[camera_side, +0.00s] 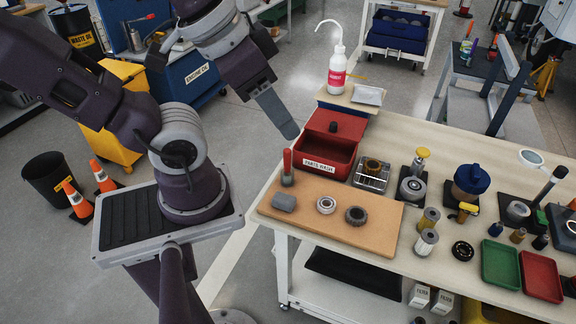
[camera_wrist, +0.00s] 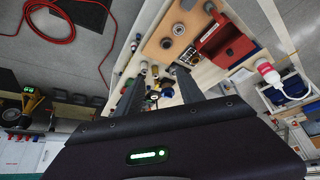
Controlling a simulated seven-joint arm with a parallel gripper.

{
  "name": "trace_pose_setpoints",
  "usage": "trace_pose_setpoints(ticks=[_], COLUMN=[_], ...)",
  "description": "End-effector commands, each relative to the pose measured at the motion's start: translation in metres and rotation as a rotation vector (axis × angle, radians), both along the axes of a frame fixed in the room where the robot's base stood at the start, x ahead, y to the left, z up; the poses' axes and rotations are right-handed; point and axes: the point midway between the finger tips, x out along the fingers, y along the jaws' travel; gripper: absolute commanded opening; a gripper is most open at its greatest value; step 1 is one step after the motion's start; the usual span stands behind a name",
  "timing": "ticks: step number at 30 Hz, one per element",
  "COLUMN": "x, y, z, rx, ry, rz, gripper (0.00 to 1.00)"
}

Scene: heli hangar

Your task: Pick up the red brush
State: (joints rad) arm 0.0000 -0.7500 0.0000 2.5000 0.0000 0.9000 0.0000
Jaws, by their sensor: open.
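The red brush (camera_side: 287,163) stands upright at the back left corner of a tan board (camera_side: 330,220) on the workbench, its red handle up and its grey base down. In the wrist view, a small item at the board's top edge (camera_wrist: 210,8) may be the brush, but it is too small to tell. My gripper (camera_side: 288,132) hangs above and behind the brush, near the red parts-wash tub (camera_side: 324,153), and is clear of both. In the wrist view my gripper (camera_wrist: 158,84) shows two spread fingers with nothing held between them.
A wash bottle (camera_side: 337,70) stands behind the tub.

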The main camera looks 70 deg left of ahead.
Motion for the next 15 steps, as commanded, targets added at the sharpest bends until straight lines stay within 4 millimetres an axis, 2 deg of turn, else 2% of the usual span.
trace_pose_setpoints(ticks=[12,15], x=[0.001,0.018], y=[0.001,0.018], z=[0.0,-0.008], rx=[0.007,0.117], ry=[0.003,0.061], rz=[-0.003,-0.05], gripper=[0.45,0.45])
